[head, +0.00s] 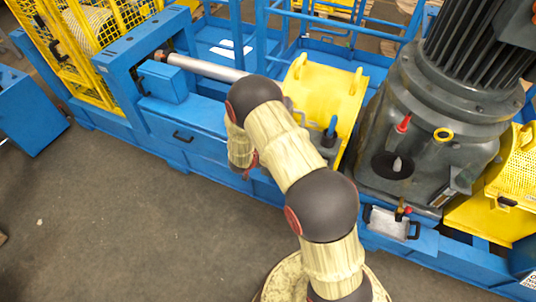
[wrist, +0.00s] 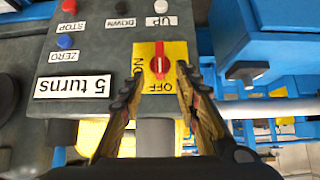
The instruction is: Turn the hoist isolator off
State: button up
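The hoist isolator (wrist: 158,62) is a red rotary handle on a yellow plate in the wrist view. Its lettering appears upside down, with ON at the left and OFF below. The handle stands upright in the picture, in line with the OFF lettering; I cannot tell which end is the pointer. My gripper (wrist: 156,80) is open and empty, its fingers spread either side of the plate's lower part. The handle lies between and slightly beyond the fingertips, with no contact visible. In the head view my arm hides the gripper, and I cannot make out the isolator.
The grey panel also carries a red STOP button (wrist: 69,6), a blue ZERO button (wrist: 65,42), DOWN and UP buttons and a "5 turns" label (wrist: 73,84). Blue machinery (wrist: 285,40) stands close at right. A large grey motor (head: 430,120) stands right of my arm.

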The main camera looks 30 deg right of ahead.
jog(key=shift+v, duration=1.1)
jog(key=shift+f, duration=0.1)
